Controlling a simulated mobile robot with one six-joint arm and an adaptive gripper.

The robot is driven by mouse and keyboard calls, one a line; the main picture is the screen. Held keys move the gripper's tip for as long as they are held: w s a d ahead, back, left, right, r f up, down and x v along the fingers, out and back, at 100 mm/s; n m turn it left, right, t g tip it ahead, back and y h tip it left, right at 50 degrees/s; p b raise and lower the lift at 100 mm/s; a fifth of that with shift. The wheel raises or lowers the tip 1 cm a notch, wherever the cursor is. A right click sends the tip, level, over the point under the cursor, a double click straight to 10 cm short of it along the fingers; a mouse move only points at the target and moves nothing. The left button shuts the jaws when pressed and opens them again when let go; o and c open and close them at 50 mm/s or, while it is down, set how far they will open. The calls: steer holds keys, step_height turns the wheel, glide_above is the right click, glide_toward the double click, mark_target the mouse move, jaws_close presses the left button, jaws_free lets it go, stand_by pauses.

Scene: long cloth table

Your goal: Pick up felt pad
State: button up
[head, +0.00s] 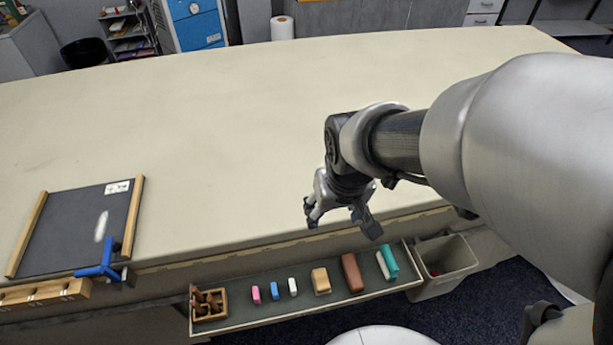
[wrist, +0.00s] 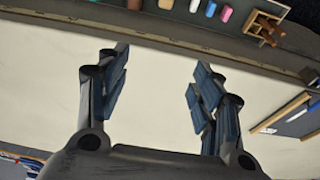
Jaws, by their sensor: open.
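My gripper (head: 341,216) is open and empty above the table's front edge, with both fingers apart in the wrist view (wrist: 160,82). No piece is clearly marked as the felt pad. A shallow ledge tray (head: 237,320) along the table front holds a tan block (head: 320,281), a reddish-brown block (head: 352,272), and a teal piece (head: 390,261) beside a pale strip (head: 382,265). The tan block (wrist: 165,3) and the brown block (wrist: 134,3) show cut off at the wrist view's top edge. The gripper touches none of them.
Pink (head: 256,295), blue (head: 274,291) and white (head: 292,287) sticks lie left of the tan block. A wooden box (head: 209,304) stands at the tray's left end. A slate (head: 75,235) with a blue clamp (head: 102,262) is at left. A bin (head: 440,268) stands right. The cloth tabletop (head: 230,125) is mostly clear.

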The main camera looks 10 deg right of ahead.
steer(key=w+f+g+p, duration=0.1)
steer(key=w+f+p, duration=0.2)
steer(key=w+f, duration=0.15)
steer(key=g+p, duration=0.2)
steer(key=p, duration=0.6)
glide_above(321, 278)
step_height(321, 278, down, 18)
step_height(321, 278, down, 12)
steer(key=b, duration=1.1)
steer(key=shift+a+f+b, duration=0.1)
steer(key=shift+f+b, duration=0.15)
steer(key=shift+b, duration=0.05)
step_height(321, 278, down, 5)
steer(key=b, duration=0.5)
steer(key=shift+f, duration=0.15)
steer(key=shift+c, duration=0.4)
steer(key=c, duration=1.1)
